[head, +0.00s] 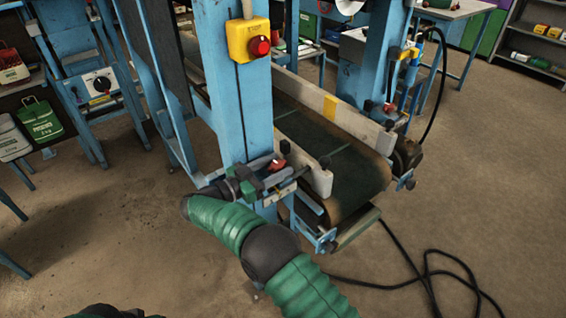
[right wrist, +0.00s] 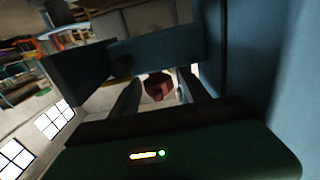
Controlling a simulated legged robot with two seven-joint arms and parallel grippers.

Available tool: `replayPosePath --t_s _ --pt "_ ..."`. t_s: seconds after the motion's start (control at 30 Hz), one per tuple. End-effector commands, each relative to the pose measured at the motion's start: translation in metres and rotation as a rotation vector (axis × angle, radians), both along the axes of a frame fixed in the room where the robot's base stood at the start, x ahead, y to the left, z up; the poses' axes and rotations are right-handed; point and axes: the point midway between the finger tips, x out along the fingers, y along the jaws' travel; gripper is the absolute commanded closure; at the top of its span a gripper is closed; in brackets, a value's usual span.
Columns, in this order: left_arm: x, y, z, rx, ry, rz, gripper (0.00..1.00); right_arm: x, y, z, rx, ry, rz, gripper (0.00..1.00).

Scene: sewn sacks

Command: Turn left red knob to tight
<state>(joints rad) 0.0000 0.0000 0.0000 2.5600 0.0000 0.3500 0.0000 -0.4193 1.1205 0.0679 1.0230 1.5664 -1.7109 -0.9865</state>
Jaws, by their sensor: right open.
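The left red knob (head: 278,164) sits on the blue bracket beside the near blue post (head: 232,100), at the left side of the conveyor's end. My right gripper (head: 268,172) is at this knob, with its arm coming up from the bottom. In the right wrist view the red knob (right wrist: 157,87) shows between the two dark fingers, which are apart. I cannot tell whether either finger touches it. A second red knob (head: 388,107) is on the far side of the conveyor. My left gripper is not in view.
The conveyor belt (head: 345,180) with pale side rails runs behind the post. A yellow box with a red button (head: 248,40) is on the post above. A black cable (head: 430,275) lies on the floor at right.

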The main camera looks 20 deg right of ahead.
Motion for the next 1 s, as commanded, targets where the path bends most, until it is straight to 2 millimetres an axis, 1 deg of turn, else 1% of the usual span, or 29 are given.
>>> replayPosePath --t_s 0.03,0.1,0.2,0.3,0.4,0.77,0.83,0.87,0.97,1.0 --pt "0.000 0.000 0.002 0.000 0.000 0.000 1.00 -0.003 0.011 0.001 0.001 0.000 0.004 0.46" --pt "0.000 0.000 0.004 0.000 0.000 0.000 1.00 -0.007 0.027 0.001 0.001 -0.001 0.005 0.46" --pt "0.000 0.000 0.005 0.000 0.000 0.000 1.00 -0.013 0.045 0.001 0.000 0.000 0.004 0.46" --pt "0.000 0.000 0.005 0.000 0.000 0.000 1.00 -0.016 0.055 0.001 0.000 0.000 0.003 0.46" --pt "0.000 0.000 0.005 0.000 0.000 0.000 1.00 -0.017 0.057 0.000 0.000 0.000 0.002 0.46" --pt "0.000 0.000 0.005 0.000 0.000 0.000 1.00 -0.017 0.057 0.001 0.000 0.000 0.002 0.46" --pt "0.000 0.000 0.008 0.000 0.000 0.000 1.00 -0.015 0.055 0.008 0.002 -0.015 0.008 0.46" --pt "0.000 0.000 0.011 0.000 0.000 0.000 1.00 -0.013 0.052 0.015 0.004 -0.032 0.015 0.46" --pt "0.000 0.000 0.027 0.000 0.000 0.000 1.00 -0.002 0.038 0.054 0.020 -0.137 0.065 0.46" --pt "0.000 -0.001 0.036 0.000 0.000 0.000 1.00 0.004 0.028 0.075 0.032 -0.194 0.093 0.46"
